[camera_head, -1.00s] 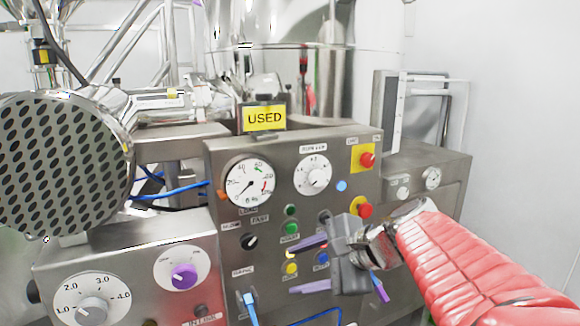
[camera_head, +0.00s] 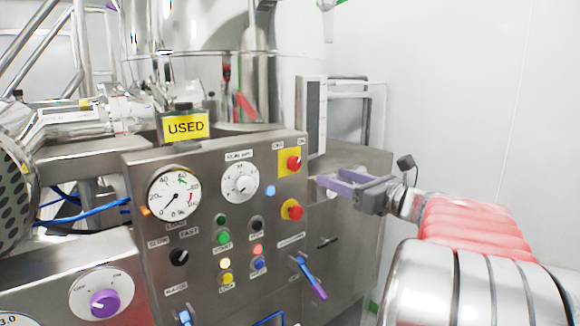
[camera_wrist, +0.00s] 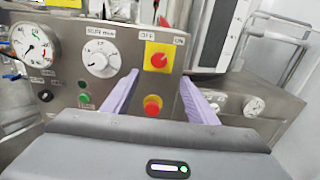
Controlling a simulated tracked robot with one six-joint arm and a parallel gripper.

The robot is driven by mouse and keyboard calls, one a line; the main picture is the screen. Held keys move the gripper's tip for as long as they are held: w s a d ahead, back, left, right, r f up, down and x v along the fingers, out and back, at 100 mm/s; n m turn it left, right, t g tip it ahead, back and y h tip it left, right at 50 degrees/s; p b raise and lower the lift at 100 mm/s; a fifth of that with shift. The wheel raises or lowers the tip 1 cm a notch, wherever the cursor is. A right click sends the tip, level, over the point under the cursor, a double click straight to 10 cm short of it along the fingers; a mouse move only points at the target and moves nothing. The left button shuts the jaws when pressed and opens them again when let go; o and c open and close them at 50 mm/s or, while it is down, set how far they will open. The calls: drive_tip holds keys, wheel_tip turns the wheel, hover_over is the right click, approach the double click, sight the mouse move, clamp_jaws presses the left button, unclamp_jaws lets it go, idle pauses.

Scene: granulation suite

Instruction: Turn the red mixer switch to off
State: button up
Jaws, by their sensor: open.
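The red mixer switch (camera_head: 294,162) is a red knob on a yellow plate, under OFF and ON labels, at the panel's upper right. It also shows in the wrist view (camera_wrist: 159,59), just beyond and between the fingertips. Its exact setting is too small to read. My gripper (camera_head: 320,180) has purple fingers, spread apart and empty, just right of and slightly below the switch in the head view. The gripper also shows in the wrist view (camera_wrist: 160,78). I see no contact with the switch.
A second red button (camera_head: 291,210) on yellow sits just below the switch and shows between the fingers in the wrist view. The grey panel (camera_head: 215,180) holds dials, coloured buttons and a blue-purple lever (camera_head: 311,277). A yellow USED sign (camera_head: 185,128) stands on top.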

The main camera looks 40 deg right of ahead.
sight(296, 164)
drive_tip(key=w, duration=1.4)
drive_tip(key=shift+a, duration=0.4)
drive_tip(key=shift+s, duration=0.1)
drive_tip(key=shift+c, duration=0.7)
drive_tip(key=c, duration=0.9)
